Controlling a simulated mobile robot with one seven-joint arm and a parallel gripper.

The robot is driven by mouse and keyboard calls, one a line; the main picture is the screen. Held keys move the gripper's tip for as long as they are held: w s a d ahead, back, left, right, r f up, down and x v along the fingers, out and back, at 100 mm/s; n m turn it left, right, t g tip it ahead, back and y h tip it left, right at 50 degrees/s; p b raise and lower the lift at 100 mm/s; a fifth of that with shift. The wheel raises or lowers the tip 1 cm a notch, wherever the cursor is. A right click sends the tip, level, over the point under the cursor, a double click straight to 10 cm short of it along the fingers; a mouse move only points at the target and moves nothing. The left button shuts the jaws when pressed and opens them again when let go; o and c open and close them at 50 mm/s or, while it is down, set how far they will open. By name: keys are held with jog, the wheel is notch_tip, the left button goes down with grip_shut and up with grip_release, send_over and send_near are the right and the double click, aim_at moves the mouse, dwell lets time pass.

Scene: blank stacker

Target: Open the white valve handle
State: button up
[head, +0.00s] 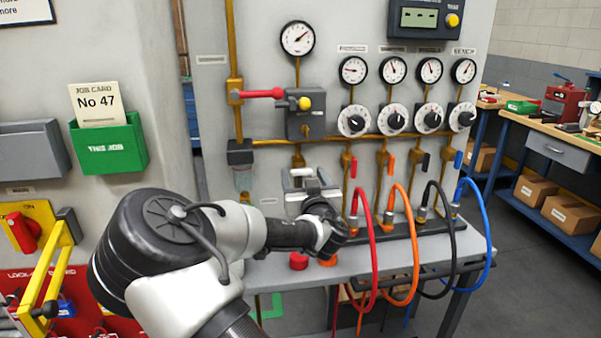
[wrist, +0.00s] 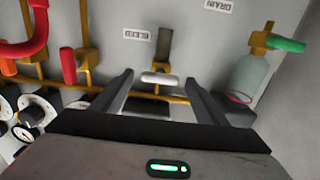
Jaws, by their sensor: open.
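The white valve handle (wrist: 160,79) shows as a short pale bar in the wrist view, near a grey stem (wrist: 165,45) under an upside-down BLEED label. My gripper (wrist: 158,88) is open, with one finger on each side of the handle in that picture. I see no clear contact, and the depth between fingers and handle is hard to judge. In the head view my gripper (head: 303,186) is at the panel below the grey regulator box, where it partly hides the handle (head: 302,172).
A red lever (head: 265,93) sits up and left of the handle. A clear bowl (head: 243,181) hangs at left, with a green handle (wrist: 286,44) by it in the wrist view. Coloured hoses (head: 404,243) loop at right. A grey bench (head: 262,275) lies below.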

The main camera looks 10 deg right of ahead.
jog(key=c, duration=1.1)
jog(key=shift+o, duration=0.2)
jog(key=shift+n+b, duration=0.3)
jog(key=n+b, duration=0.1)
jog(key=n, duration=0.1)
jog(key=shift+n+b, duration=0.3)
jog(key=shift+b, duration=0.1)
jog(key=n+b, duration=0.1)
jog(key=n, duration=0.4)
jog(key=shift+n+b, duration=0.3)
jog(key=shift+b, duration=0.1)
jog(key=n+b, duration=0.1)
jog(key=n, duration=0.3)
jog(key=shift+a, duration=0.1)
jog(key=n, duration=0.5)
jog(key=shift+r+b, duration=0.1)
jog(key=shift+b, duration=0.25)
